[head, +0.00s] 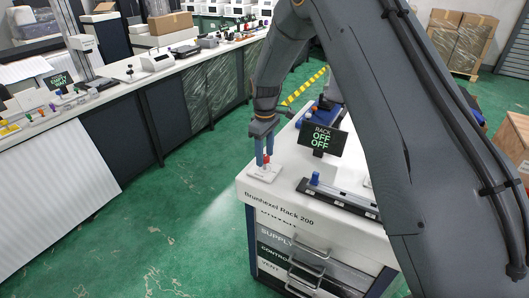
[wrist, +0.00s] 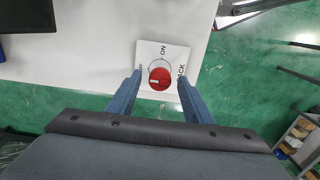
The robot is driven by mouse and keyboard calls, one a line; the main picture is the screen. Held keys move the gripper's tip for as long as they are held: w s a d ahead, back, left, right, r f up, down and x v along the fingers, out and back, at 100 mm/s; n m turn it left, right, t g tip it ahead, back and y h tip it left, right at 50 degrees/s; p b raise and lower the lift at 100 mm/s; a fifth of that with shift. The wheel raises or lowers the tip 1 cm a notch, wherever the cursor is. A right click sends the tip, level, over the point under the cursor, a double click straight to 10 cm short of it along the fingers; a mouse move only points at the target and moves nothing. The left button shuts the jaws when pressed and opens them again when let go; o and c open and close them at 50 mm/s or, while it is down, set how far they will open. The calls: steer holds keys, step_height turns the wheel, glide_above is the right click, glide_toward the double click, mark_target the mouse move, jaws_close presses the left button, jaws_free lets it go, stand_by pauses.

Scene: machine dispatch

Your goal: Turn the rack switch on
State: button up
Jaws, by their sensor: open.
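The rack switch is a red round knob (wrist: 160,78) on a white plate (wrist: 177,52) on the rack top. In the wrist view, "ON" is printed above the knob and a label at its left is partly hidden by a finger. A pale mark on the knob points left, away from "ON". My gripper (wrist: 159,80) is open, with one blue finger on each side of the knob and a gap on both sides. In the head view my gripper (head: 265,158) points down over the plate (head: 262,174). The rack display (head: 321,140) reads "RACK OFF OFF".
The white rack (head: 300,207) has drawers with handles in front. A dark rail with a blue part (head: 340,196) lies right of the switch. A blue device (head: 308,117) stands behind the display. A long bench (head: 150,80) runs at the left, with green floor between.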

steer(key=c, duration=1.1)
steer(key=shift+o, duration=0.2)
steer(key=shift+m, duration=0.3)
steer(key=m+b, duration=0.2)
steer(key=m, duration=0.1)
steer(key=shift+w+m, duration=0.1)
steer(key=shift+m, duration=0.2)
steer(key=m+b, duration=0.1)
steer(key=m, duration=0.3)
steer(key=shift+m, duration=0.3)
steer(key=m+b, duration=0.1)
steer(key=m, duration=0.8)
steer(key=shift+r+b, duration=0.1)
steer(key=shift+b, duration=0.25)
steer(key=shift+m, duration=0.3)
